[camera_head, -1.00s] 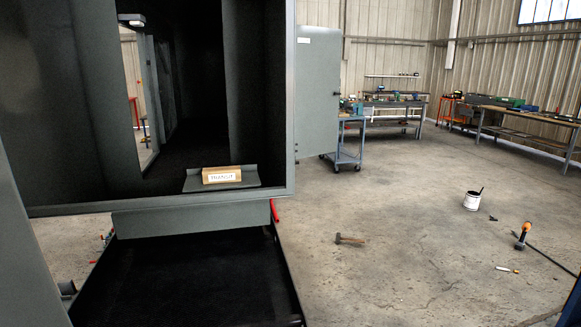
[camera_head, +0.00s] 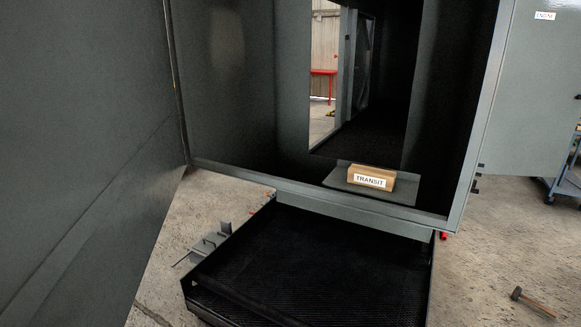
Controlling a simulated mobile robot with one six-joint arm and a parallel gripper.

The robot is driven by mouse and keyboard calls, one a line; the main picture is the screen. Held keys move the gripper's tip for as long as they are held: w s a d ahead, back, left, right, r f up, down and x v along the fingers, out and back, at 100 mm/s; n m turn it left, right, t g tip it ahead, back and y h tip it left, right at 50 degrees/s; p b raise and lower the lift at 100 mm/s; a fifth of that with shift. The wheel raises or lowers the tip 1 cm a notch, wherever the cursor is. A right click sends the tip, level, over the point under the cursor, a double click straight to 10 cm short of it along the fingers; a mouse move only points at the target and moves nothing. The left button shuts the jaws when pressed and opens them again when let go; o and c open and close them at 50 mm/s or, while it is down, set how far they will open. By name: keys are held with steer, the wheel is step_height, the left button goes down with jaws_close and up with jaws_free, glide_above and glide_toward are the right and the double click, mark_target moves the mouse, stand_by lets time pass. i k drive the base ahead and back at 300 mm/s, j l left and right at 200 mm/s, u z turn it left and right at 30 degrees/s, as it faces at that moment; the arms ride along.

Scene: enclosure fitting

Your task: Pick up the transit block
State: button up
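The transit block (camera_head: 371,177) is a small wooden block with a white label reading TRANSIT. It lies on a grey plate or shelf (camera_head: 408,190) just inside the lower front edge of the dark enclosure (camera_head: 325,209). Its labelled face points towards me, and nothing touches it from above. My gripper is not in view.
A black ribbed tray or platform (camera_head: 320,262) stands below the enclosure opening. An open grey door panel (camera_head: 90,150) fills the left side. Another door (camera_head: 530,95) stands at the right. A hammer (camera_head: 533,301) lies on the concrete floor, lower right. A grey bracket (camera_head: 208,246) lies left of the tray.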

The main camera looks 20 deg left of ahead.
mark_target(379, 179)
steer(key=i+j+u, duration=0.25)
steer(key=i, duration=0.2)
steer(key=i+j+u, duration=0.2)
steer(key=i, duration=0.3)
steer(key=i+j+u, duration=0.25)
steer(key=i, duration=0.3)
steer(key=k+l, duration=0.05)
